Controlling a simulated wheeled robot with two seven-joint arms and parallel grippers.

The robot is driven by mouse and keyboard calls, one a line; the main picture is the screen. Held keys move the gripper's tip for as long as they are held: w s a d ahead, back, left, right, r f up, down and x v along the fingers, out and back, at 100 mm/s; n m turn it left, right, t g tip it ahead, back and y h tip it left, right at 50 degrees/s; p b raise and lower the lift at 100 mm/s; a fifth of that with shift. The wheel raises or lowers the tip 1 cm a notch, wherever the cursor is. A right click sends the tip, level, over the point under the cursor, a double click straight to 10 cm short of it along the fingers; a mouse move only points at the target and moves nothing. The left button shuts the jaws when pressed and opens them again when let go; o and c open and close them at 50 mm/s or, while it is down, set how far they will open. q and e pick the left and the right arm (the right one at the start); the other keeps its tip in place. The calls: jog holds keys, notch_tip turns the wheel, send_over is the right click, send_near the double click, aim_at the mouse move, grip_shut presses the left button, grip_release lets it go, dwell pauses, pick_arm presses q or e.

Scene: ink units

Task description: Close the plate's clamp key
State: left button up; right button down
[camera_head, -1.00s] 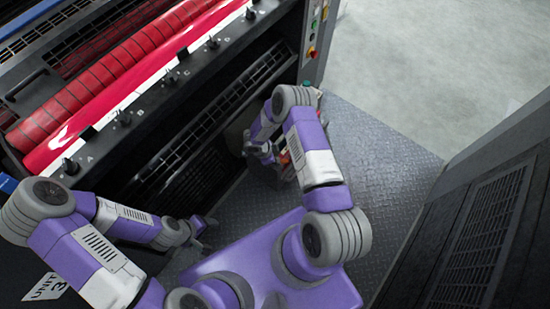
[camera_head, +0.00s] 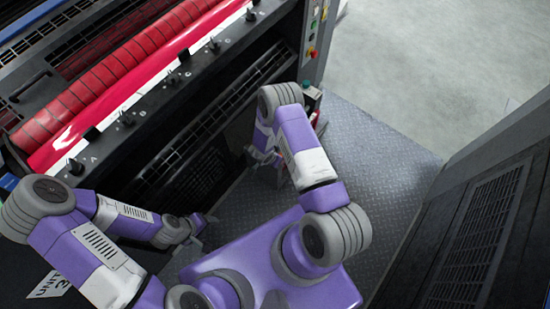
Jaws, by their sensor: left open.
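A row of small black clamp keys runs along the dark bar (camera_head: 152,100) in front of the red rollers. The nearest key (camera_head: 75,166) stands by the letter A, and others (camera_head: 127,118) (camera_head: 173,78) follow toward the back. I cannot tell from here which one stands open. My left gripper (camera_head: 206,228) is open and empty, low beside the press front and apart from the keys. My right gripper (camera_head: 264,157) is below the bar, near the press's lower front. It is small and partly hidden by my arm, so its jaws are unclear.
The press has a red roller (camera_head: 120,65) and a side panel with coloured buttons (camera_head: 313,30). A dark vented cabinet (camera_head: 475,230) stands on the right. The patterned metal floor (camera_head: 375,160) between them is clear. A small object with red and green (camera_head: 312,97) shows behind my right arm.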

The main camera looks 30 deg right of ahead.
dwell(0.5)
jog(key=c, duration=1)
grip_release()
jog(key=shift+c, duration=0.2)
jog(key=p+v, duration=0.2)
jog(key=v, duration=0.5)
jog(key=shift+r+p, duration=0.25)
jog(key=shift+p, duration=0.05)
jog(key=shift+s+a, duration=0.1)
jog(key=shift+a, duration=0.05)
